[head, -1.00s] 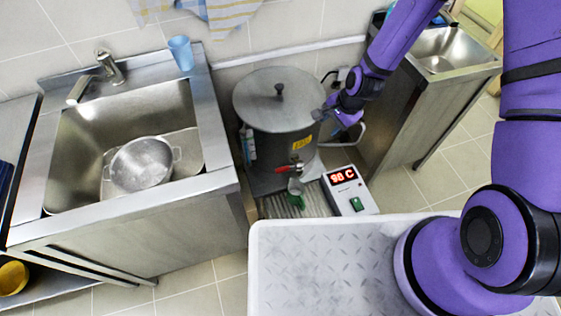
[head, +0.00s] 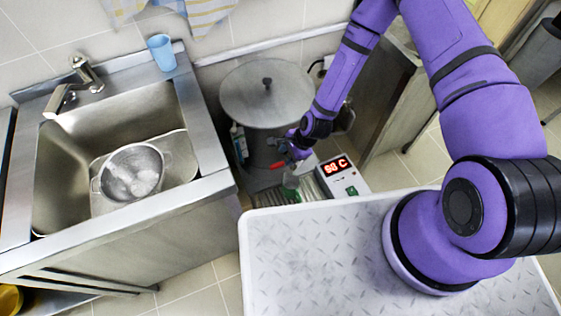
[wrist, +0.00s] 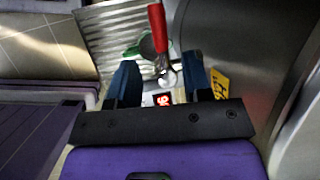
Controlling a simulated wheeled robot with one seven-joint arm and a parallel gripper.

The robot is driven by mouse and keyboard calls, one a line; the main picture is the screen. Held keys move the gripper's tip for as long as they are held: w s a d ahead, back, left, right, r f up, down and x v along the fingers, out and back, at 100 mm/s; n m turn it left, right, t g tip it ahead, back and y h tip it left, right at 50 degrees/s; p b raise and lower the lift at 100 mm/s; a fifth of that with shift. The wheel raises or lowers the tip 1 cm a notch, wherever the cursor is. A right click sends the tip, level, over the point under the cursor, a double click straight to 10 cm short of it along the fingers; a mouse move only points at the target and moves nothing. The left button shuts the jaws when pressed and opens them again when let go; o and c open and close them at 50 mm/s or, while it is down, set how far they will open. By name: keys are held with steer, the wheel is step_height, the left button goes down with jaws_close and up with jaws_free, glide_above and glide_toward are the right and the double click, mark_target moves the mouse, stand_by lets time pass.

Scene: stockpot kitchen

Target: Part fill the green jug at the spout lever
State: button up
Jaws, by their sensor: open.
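The steel stockpot (head: 262,97) stands lidded between the two sink units. Its red spout lever (head: 278,165) sticks out at the pot's lower front. My gripper (head: 291,152) is just beside the lever, in front of the pot. In the wrist view my gripper (wrist: 160,62) is open, its two blue fingers apart. There the red lever (wrist: 158,30) and its round metal end (wrist: 167,77) lie in line with the gap, and I see no grip on them. The green jug (head: 291,182) sits below the spout, mostly hidden; a green edge (wrist: 132,51) shows in the wrist view.
The left sink (head: 60,150) holds a colander (head: 132,172). A blue cup (head: 161,52) stands on its rim.

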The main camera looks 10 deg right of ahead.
mark_target(280, 163)
steer(key=x, duration=0.5)
steer(key=shift+a+f, duration=0.15)
steer(key=shift+f, duration=0.25)
jaws_close()
